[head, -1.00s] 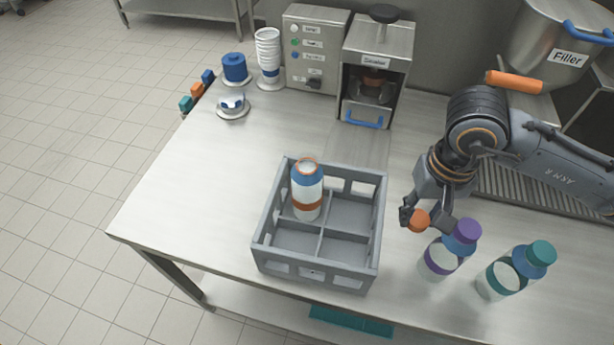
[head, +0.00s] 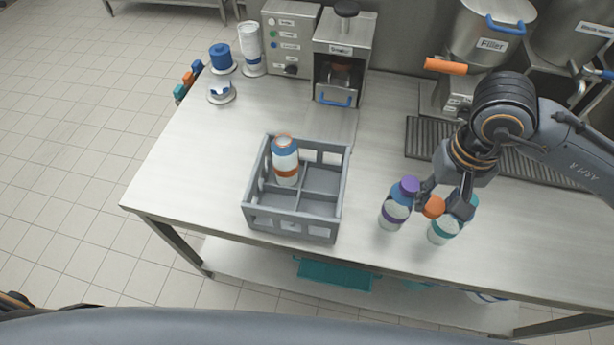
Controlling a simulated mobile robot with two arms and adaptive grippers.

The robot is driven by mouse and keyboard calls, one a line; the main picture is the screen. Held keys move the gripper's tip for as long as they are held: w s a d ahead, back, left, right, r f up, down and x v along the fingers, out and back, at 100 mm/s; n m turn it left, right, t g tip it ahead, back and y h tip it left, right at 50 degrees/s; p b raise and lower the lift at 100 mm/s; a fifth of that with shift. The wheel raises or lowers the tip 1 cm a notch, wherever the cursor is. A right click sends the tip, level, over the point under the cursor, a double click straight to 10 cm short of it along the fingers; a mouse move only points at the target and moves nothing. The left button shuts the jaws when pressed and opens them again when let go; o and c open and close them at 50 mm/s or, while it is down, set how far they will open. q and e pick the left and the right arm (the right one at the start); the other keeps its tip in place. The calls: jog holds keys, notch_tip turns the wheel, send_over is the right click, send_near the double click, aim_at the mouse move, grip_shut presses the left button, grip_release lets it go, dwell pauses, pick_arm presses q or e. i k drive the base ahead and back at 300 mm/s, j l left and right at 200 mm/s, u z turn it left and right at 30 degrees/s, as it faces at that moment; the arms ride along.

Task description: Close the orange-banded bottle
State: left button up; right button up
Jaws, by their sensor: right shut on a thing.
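The orange-banded bottle (head: 285,168) stands upright in the back-left compartment of the grey crate (head: 290,228). It is white with a blue shoulder, and its orange-rimmed top shows no cap. My right gripper (head: 440,200) is shut on an orange cap (head: 433,207), to the right of the crate. It overlaps the two capped bottles in the view; I cannot tell whether it touches them. My left gripper is not in view.
A purple-capped bottle (head: 395,208) and a teal-banded bottle (head: 443,229) stand near the right gripper, the latter partly hidden. The sealer (head: 341,60), a control box (head: 287,42) and the filler (head: 488,40) stand behind. The table left of the crate is clear.

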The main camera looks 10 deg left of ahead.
aim_at(284, 148)
jog(key=k+l+z, duration=0.7)
jog(key=k+l, duration=0.15)
